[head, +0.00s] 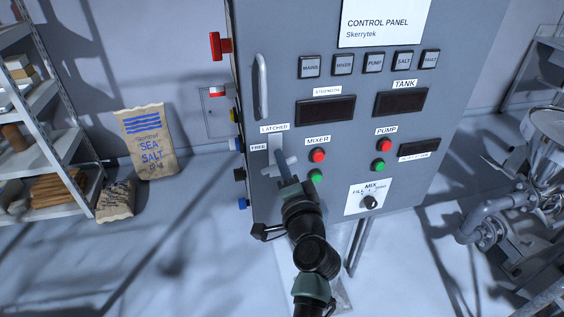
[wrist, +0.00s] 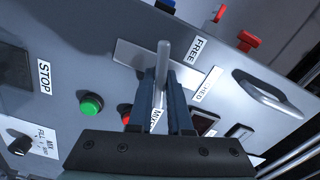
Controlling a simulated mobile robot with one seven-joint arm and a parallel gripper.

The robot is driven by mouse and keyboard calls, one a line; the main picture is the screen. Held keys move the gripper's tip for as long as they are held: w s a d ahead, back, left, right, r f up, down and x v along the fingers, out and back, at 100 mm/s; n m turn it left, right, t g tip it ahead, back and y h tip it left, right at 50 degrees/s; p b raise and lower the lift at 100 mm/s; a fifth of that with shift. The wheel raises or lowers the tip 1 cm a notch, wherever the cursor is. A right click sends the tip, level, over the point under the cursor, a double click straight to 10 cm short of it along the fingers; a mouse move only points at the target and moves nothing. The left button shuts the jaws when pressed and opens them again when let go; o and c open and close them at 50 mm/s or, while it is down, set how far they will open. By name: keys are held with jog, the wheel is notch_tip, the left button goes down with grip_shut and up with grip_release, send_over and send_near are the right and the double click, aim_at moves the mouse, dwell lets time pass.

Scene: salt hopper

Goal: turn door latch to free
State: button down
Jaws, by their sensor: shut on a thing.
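The grey control panel (head: 330,190) carries the door latch, with a pale plate (head: 275,143) beside the labels LATCHED (head: 274,128) and FREE (head: 258,147). In the wrist view the latch lever (wrist: 163,62) is a round grey bar standing between my two dark fingers, in front of the pale plate (wrist: 130,55). My gripper (wrist: 162,88) is shut on this lever. In the head view my gripper (head: 283,172) reaches the latch from below and hides part of it. I cannot tell the lever's exact angle.
A vertical door handle (head: 262,87) is above the latch. Red and green mixer buttons (head: 317,155) sit close to its right. A red switch (head: 217,45) sticks out from the panel's left side. Shelves (head: 40,130) and salt sacks (head: 147,142) stand at left; pipework (head: 495,215) is at right.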

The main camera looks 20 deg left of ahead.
jog(key=shift+f+m, duration=0.1)
jog(key=shift+m, duration=1.6)
jog(key=c, duration=0.8)
grip_release()
jog(key=shift+c, duration=0.2)
jog(key=b+v, duration=0.2)
jog(key=v, duration=1.1)
